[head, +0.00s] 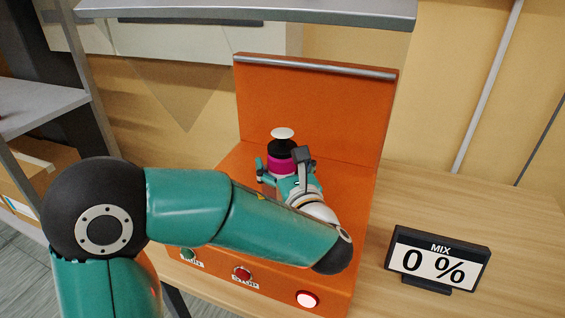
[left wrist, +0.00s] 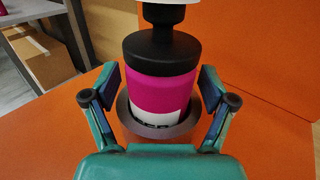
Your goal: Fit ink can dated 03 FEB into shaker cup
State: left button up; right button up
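The ink can (head: 284,161) has a black shoulder and neck, a magenta band and a white label strip below. In the left wrist view the ink can (left wrist: 162,85) stands upright with its base inside the grey rim of the shaker cup (left wrist: 185,130). The label's dark print is cut off by the rim, so its date cannot be read. A white round piece (head: 283,133) tops the neck. My left gripper (head: 282,168) is open, its fingers (left wrist: 160,88) on either side of the can with gaps showing. My right gripper is out of view.
The cup sits on an orange shaker machine (head: 315,105) with an upright back panel and front buttons, including a red STOP button (head: 242,273). A display (head: 438,258) reads MIX 0 %. A grey shelf (head: 250,12) hangs above.

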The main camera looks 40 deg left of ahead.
pick_arm(q)
jog(key=shift+d+f, duration=0.1)
jog(key=v, duration=1.2)
dwell(0.4)
